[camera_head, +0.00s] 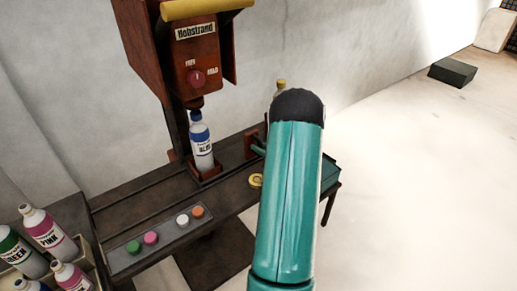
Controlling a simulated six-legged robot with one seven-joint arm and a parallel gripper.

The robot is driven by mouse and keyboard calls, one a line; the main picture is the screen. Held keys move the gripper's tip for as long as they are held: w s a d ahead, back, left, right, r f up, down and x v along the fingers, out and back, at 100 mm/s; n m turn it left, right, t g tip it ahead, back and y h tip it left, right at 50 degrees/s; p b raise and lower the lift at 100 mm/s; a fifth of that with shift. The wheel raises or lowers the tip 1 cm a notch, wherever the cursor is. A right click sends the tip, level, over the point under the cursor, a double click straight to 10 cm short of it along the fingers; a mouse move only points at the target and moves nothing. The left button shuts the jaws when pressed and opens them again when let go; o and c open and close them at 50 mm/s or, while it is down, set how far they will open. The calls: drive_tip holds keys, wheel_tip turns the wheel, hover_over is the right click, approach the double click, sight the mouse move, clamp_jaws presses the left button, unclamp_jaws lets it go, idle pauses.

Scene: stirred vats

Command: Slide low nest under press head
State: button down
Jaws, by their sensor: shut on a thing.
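The press head (195,102) hangs below a rust-red press housing at the upper middle. Under it a white bottle with a blue cap (201,142) stands upright in a low red nest (207,174) on the dark bench rail. A second red nest (251,143) with an upright side shows farther right, partly behind my arm. My teal arm hides most of my gripper (259,149); one finger shows beside the second nest. It is shut, apparently on that nest, but the contact is hidden.
A dial (196,78) sits on the press front. A strip (165,237) holds several coloured buttons. A crate (92,258) of bottles stands at lower left. Floor at right is largely clear, except a dark block (452,73).

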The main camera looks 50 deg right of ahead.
drive_tip(key=shift+s+d, duration=0.15)
drive_tip(key=shift+d, duration=0.2)
drive_tip(key=c, duration=1.4)
unclamp_jaws()
drive_tip(key=shift+d, duration=0.1)
drive_tip(key=shift+a, duration=0.2)
drive_tip(key=s+a, duration=0.1)
drive_tip(key=s, duration=1.2)
drive_tip(key=shift+s, duration=0.35)
drive_tip(key=shift+w+a+r, duration=0.1)
